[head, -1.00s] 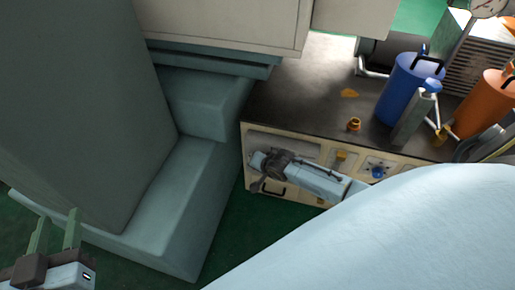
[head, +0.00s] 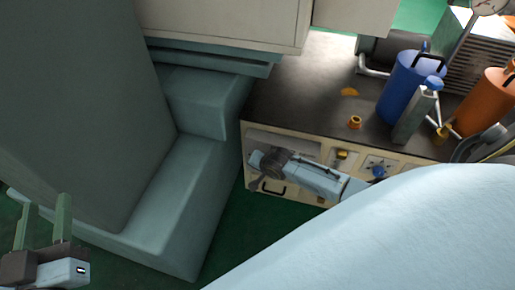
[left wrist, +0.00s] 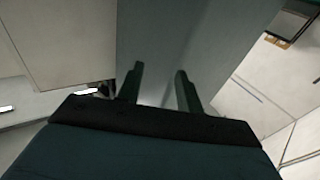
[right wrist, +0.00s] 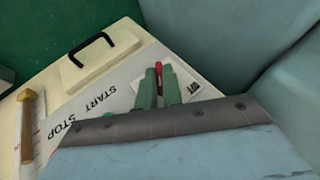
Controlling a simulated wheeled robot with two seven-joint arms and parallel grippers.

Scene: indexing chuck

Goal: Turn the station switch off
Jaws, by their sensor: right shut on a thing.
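The red switch handle (right wrist: 159,67) shows on a pale plate in the right wrist view, mostly hidden by my fingers. My right gripper (right wrist: 158,86) has its green fingers close together around it. In the head view my right gripper (head: 257,184) is at the front panel of the bench, and the switch is hidden behind it. My left gripper (head: 43,219) is open and empty at the lower left, far from the panel. Its two fingers also stand apart in the left wrist view (left wrist: 159,88).
The panel carries START and STOP lettering (right wrist: 85,112), a black handle (right wrist: 90,46) and a yellow part (right wrist: 28,118). On the bench (head: 310,85) stand a blue canister (head: 402,90), an orange canister (head: 487,105) and a small brass piece (head: 354,122). A grey-blue block (head: 170,215) stands left of the panel.

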